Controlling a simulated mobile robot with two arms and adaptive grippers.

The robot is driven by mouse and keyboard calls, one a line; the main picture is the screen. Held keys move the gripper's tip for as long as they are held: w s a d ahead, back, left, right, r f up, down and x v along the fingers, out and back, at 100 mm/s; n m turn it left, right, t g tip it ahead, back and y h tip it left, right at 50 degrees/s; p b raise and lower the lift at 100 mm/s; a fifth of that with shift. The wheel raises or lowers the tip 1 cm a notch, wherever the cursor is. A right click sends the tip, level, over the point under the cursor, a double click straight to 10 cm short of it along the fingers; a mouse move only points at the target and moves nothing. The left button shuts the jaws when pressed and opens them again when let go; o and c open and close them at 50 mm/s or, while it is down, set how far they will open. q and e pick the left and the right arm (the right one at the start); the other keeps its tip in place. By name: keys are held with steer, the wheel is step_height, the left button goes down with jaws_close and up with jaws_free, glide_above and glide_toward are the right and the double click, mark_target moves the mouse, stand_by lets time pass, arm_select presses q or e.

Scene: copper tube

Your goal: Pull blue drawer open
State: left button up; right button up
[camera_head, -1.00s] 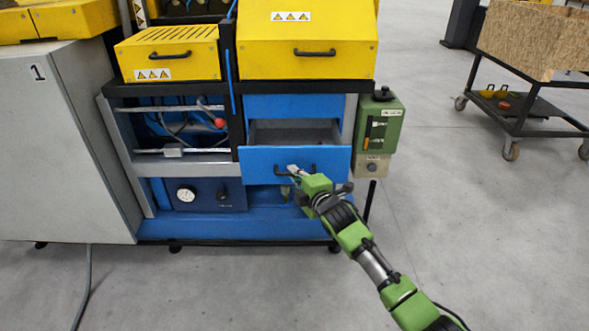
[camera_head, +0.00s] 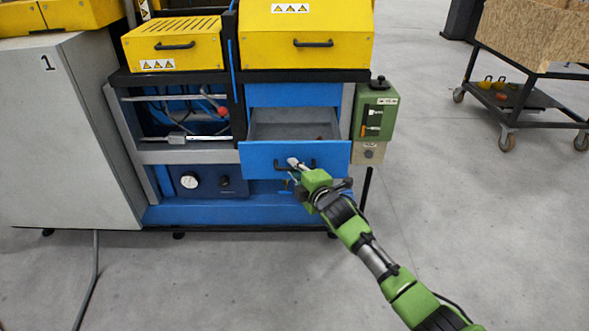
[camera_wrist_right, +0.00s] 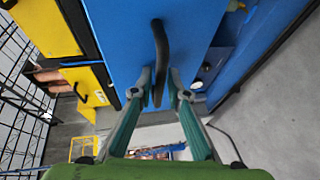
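The blue drawer (camera_head: 262,158) in the machine's front stands partly open, and its grey inside (camera_head: 290,129) shows from above. Its black handle (camera_head: 283,165) is on the front panel. My right gripper (camera_head: 295,165) is at this handle. In the right wrist view, the dark handle (camera_wrist_right: 159,42) runs between the two fingertips (camera_wrist_right: 160,75), which are closed in around it, with the blue drawer front (camera_wrist_right: 115,35) just beyond. The left gripper is not in view.
A green control box (camera_head: 375,115) stands close to the drawer's right side. A grey cabinet (camera_head: 60,140) is at the left. A wheeled cart (camera_head: 510,120) stands at the far right. The floor (camera_head: 250,285) in front of the machine is clear.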

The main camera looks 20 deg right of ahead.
steer(key=shift+s, duration=0.1)
steer(key=v, duration=1.2)
stand_by(0.4)
